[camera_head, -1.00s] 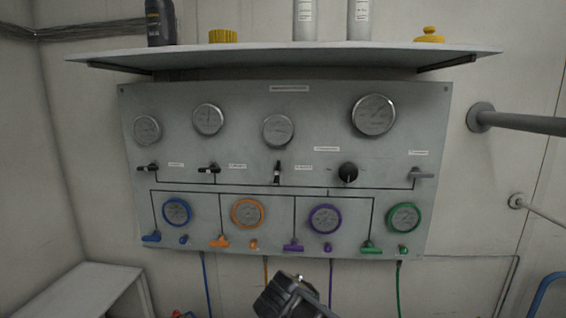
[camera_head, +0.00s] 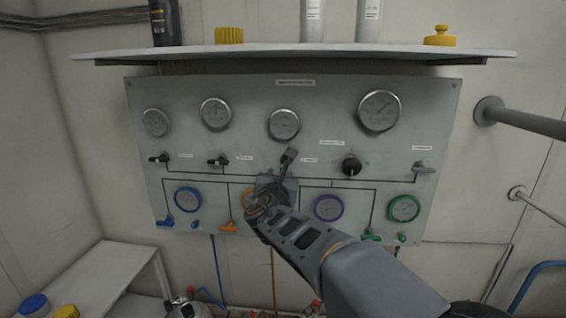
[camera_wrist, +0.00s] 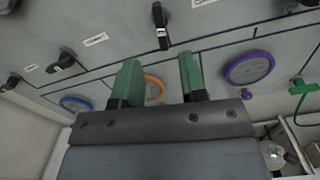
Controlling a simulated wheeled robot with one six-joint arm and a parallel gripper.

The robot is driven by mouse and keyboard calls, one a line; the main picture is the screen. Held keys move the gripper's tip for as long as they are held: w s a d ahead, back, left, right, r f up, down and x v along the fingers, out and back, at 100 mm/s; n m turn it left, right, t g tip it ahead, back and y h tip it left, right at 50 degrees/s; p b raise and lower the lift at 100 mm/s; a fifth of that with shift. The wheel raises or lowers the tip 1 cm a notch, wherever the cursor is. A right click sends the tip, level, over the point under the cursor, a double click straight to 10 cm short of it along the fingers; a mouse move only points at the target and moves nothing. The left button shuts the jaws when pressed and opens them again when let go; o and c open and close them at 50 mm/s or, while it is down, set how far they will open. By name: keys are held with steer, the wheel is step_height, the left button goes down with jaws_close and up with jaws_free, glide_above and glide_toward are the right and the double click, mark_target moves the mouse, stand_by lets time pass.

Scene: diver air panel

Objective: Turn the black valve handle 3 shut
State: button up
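Black valve handle 3 (camera_wrist: 160,27) is the third handle from the left on the grey panel (camera_head: 145,120). No contact with the handle shows.
Gauges, including a purple-rimmed one (camera_wrist: 248,67), surround the area. A shelf (camera_head: 300,52) with bottles overhangs the panel.

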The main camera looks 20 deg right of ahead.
mark_target(283, 165)
steer(key=p+x, duration=0.2)
steer(key=x, duration=0.7)
steer(key=shift+w+d, duration=0.2)
jaws_close()
